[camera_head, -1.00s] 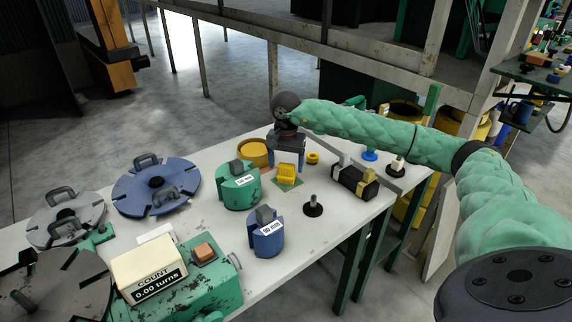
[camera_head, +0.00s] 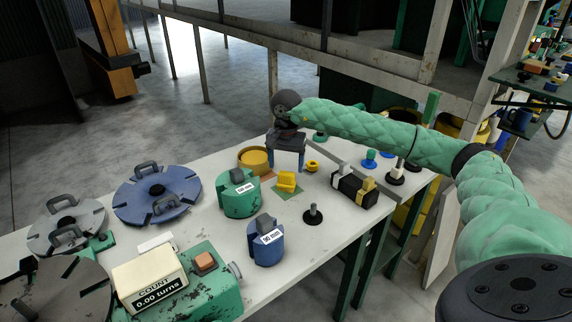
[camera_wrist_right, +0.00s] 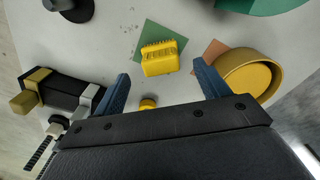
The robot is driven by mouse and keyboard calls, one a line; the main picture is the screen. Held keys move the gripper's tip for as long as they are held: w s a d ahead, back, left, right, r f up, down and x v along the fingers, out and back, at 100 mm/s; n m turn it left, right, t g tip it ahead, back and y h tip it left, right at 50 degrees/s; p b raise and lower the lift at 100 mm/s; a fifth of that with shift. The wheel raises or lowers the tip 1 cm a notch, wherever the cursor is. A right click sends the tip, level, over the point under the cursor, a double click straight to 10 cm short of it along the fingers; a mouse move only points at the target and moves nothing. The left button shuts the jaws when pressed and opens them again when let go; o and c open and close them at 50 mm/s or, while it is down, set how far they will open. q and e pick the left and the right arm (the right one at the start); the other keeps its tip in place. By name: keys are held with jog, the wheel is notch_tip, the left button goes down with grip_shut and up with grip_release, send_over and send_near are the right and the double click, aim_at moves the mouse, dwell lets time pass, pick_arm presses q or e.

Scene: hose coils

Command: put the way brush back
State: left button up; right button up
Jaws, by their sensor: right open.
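The way brush, which I take to be the yellow block with a row of bristles (camera_head: 287,180), lies on the bench, partly on a green square (camera_head: 288,191). In the right wrist view the brush (camera_wrist_right: 160,57) covers the lower right of the green square (camera_wrist_right: 150,38). My right gripper (camera_head: 287,166) is open and points down at the bench, just behind the brush in the head view. In the wrist view its two blue fingers (camera_wrist_right: 161,74) stand apart with nothing between them. My left gripper is not in view.
A yellow round dish (camera_head: 254,160) stands left of the gripper, by an orange-brown square (camera_wrist_right: 213,51). A black block with brass and silver parts (camera_head: 354,188) is to the right. A green canister (camera_head: 238,200), a blue canister (camera_head: 266,246) and a black knob (camera_head: 313,216) stand nearby.

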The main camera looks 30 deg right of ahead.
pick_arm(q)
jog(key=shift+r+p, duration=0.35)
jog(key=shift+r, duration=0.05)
pick_arm(e)
jog(key=shift+r, duration=1.45)
pick_arm(q)
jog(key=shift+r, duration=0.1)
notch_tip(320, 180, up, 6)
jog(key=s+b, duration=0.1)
jog(key=b, duration=0.1)
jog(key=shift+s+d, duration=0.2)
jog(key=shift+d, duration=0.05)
pick_arm(e)
notch_tip(320, 180, up, 8)
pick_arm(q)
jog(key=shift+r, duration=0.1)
pick_arm(e)
jog(key=shift+f, duration=0.1)
